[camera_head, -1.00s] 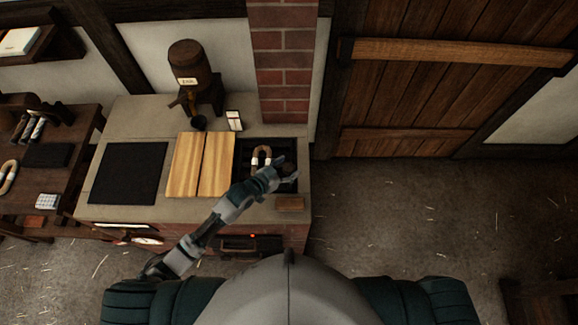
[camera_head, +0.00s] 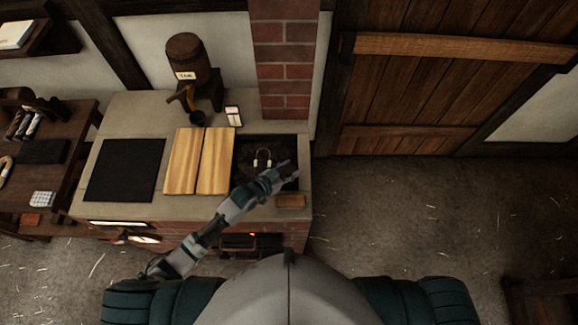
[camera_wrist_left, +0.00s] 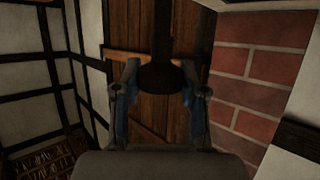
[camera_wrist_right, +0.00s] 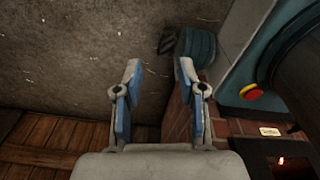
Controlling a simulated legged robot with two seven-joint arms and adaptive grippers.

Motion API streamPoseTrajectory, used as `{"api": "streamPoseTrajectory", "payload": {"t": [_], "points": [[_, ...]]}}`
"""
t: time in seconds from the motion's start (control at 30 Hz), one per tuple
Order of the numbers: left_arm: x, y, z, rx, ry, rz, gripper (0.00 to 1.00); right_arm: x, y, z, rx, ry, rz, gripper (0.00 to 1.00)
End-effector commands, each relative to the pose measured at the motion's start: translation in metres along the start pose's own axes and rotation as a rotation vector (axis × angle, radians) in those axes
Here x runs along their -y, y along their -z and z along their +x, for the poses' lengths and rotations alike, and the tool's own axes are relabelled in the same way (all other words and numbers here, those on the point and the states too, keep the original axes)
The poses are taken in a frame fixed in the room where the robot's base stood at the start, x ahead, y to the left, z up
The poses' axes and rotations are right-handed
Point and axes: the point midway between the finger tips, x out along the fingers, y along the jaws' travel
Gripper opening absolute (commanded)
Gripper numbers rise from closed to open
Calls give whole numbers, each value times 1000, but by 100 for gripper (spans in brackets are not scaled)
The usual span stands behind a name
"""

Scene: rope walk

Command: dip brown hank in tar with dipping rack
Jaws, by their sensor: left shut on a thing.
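The tar vat (camera_head: 286,141) is a dark, square-rimmed basin at the right end of the stone counter. The hank shows in it as a small U with pale bands (camera_head: 268,163) near its ends; its curved part looks dark and sits low, apparently in the tar. My left gripper (camera_head: 286,172) is over the vat's front right part, beside the hank. In the left wrist view its fingers (camera_wrist_left: 160,95) are shut on a dark rounded piece (camera_wrist_left: 158,77), apparently the dipping rack's handle. The rest of the rack is hard to make out. My right gripper (camera_wrist_right: 155,85) is open and empty.
Two wooden lids (camera_head: 198,162) lie left of the vat, with a black mat (camera_head: 125,170) beyond. A barrel (camera_head: 187,60) with a spout stands behind. A brick pillar (camera_head: 284,60) rises behind the vat. A wooden block (camera_head: 290,201) lies at its front; a fire glows below.

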Motion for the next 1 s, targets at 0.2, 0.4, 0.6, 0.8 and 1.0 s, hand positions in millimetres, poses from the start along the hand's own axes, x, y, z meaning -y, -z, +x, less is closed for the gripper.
{"api": "streamPoseTrajectory", "payload": {"t": [0.2,0.4,0.6,0.8,1.0], "points": [[1,-41,14,12,2,1,0,10,-1,24,0,10,5,40],[1,-42,14,15,2,1,0,11,-1,22,-1,12,6,40],[1,-44,14,18,1,0,59,9,-1,22,0,10,5,40],[1,-41,14,12,2,1,68,6,-2,22,0,6,3,40],[2,-40,11,9,2,1,68,2,-2,22,0,2,0,40]]}}
